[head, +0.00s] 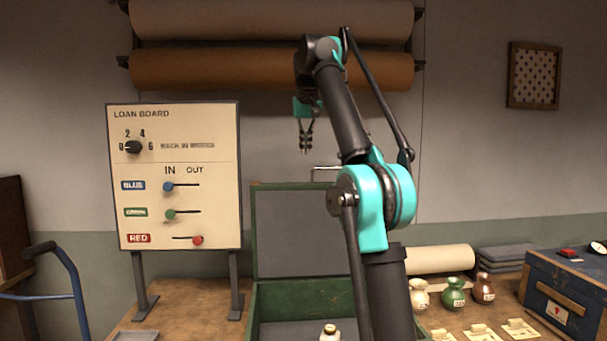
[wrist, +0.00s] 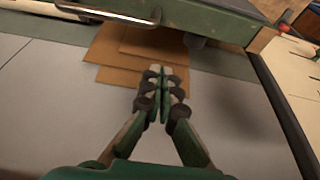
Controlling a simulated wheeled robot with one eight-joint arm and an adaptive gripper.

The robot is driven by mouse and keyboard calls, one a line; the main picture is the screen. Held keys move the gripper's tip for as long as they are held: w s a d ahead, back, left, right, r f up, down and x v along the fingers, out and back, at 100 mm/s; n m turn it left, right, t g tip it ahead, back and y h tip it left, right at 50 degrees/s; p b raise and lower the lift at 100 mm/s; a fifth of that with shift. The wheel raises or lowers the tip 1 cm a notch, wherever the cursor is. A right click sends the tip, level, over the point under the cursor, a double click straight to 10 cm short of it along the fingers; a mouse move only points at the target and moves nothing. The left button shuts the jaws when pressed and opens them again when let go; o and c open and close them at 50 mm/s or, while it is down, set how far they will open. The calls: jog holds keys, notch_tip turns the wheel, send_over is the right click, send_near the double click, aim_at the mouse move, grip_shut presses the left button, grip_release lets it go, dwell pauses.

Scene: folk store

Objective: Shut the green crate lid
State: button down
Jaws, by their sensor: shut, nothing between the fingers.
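The green crate (head: 290,299) stands on the table in the head view. Its lid (head: 300,230) is raised upright at the back, with its grey inner face towards me and a metal handle (head: 325,170) at its top edge. My gripper (head: 305,148) points down and appears above the lid's top edge, apart from it. In the wrist view my gripper (wrist: 163,75) is shut and empty. The lid's green edge (wrist: 175,27) and handle (wrist: 150,15) lie past the fingertips there. My arm hides the crate's right part.
The loan board (head: 180,180) stands left of the crate. A pale jar (head: 329,333) shows inside the crate. Several small jars, including a green one (head: 453,294), and a blue box (head: 570,293) stand to the right. Paper rolls (head: 260,69) hang on the wall.

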jog(key=w+x, duration=0.1)
jog(key=x, duration=1)
jog(key=shift+s+r, duration=0.2)
jog(key=shift+s, duration=1)
jog(key=shift+s+r, duration=0.25)
jog(key=shift+s, duration=0.9)
jog(key=shift+s, duration=0.1)
